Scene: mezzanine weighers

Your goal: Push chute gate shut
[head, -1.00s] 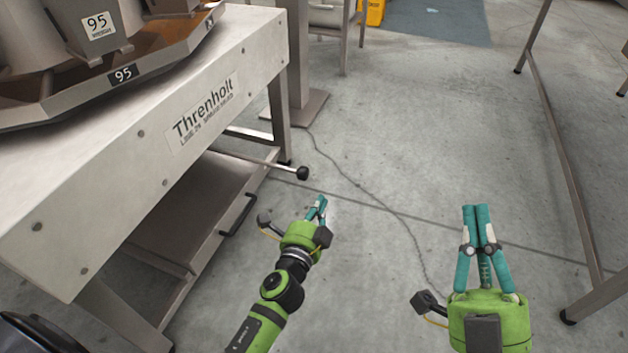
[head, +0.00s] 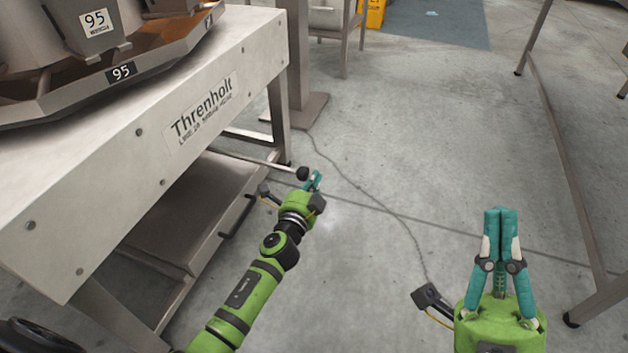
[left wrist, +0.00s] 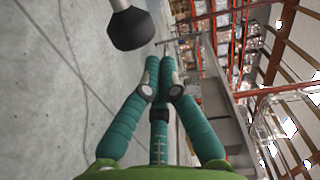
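A metal rod with a black ball knob (head: 302,173) sticks out to the right from under the Threnholt machine (head: 120,165). The knob also shows large at the top of the left wrist view (left wrist: 131,28). I cannot make out for sure which panel is the chute gate. My left gripper (head: 316,176) is shut and empty, its tips just right of and close to the knob in the head view. In the left wrist view its fingertips (left wrist: 158,62) meet, apart from the knob. My right gripper (head: 500,212) is shut and empty at the lower right.
A grey metal shelf or tray (head: 165,225) with a dark handle sits under the machine, left of my left arm. A metal post on a base plate (head: 295,110) stands behind. A metal frame (head: 560,150) runs along the right. The floor between is clear, with a thin crack.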

